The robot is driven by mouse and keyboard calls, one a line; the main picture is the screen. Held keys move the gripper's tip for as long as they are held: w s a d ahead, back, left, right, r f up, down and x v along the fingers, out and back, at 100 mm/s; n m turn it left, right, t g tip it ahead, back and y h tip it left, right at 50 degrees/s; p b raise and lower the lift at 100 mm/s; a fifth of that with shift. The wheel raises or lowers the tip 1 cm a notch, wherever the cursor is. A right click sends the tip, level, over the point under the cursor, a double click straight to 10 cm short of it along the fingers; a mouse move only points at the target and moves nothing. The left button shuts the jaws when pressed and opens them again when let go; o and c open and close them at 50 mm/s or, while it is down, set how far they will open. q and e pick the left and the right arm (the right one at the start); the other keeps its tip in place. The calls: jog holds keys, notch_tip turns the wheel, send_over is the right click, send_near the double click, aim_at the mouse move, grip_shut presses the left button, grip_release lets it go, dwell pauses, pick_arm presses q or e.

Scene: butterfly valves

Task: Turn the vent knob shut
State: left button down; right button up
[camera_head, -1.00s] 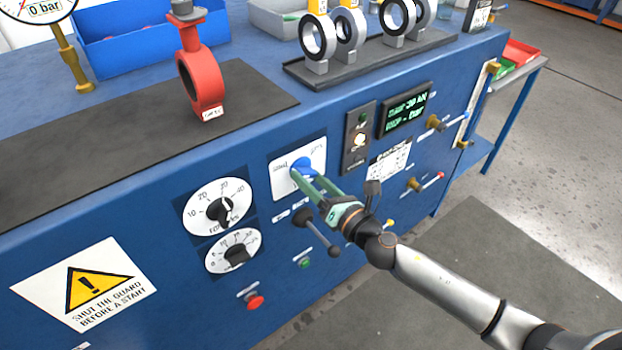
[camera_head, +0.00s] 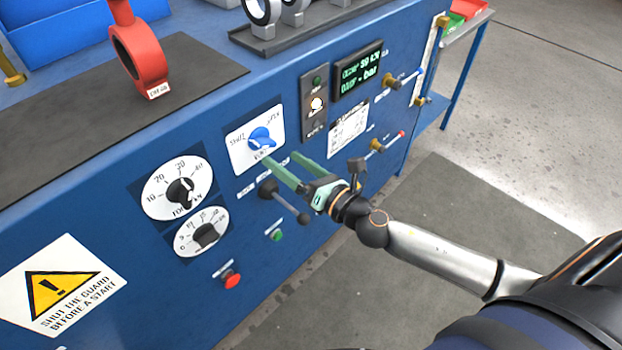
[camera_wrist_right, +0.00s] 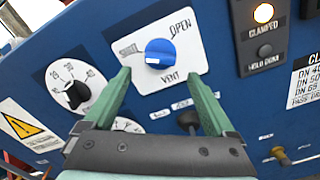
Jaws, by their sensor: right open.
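The blue vent knob (camera_head: 262,138) sits on a white plate (camera_head: 240,155) on the front of the blue bench, with SHUT at its left and OPEN at its upper right. It also shows whole in the right wrist view (camera_wrist_right: 160,54). A pale mark on it seems to point left, toward the SHUT side; I cannot tell exactly. My right gripper (camera_head: 281,160) is open and empty. Its green fingers are spread wide, with the tips in front of and below the knob, apart from it. My left gripper is not in view.
Below the plate a dark lever with a ball end (camera_head: 285,202) sticks out near my right fingers. Two dials (camera_head: 180,193) are to the left. A lamp panel (camera_head: 315,100) and a display (camera_head: 358,70) are to the right. The floor in front is clear.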

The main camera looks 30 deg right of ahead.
jog(key=b+v, duration=0.2)
jog(key=v, duration=0.5)
dwell(0.5)
jog(key=s+d+f+m+g+h+p, duration=0.1)
jog(key=s+f+m+g+h+p, duration=0.1)
jog(key=f+m, duration=0.55)
jog(key=s+d+f+m+g+h+p, duration=0.1)
jog(key=s+f+m+g+h, duration=0.3)
jog(key=m, duration=0.7)
jog(key=s+a+f+m+g+y+p, duration=0.1)
jog(key=s+a+f+m, duration=0.4)
jog(key=m, duration=0.8)
notch_tip(320, 180, down, 5)
jog(key=s+y+p, duration=0.1)
jog(key=s, duration=0.2)
jog(key=shift+g, duration=0.3)
jog(key=shift+d+r+m, duration=0.1)
jog(key=shift+r+m, duration=0.05)
jog(key=shift+m, duration=0.1)
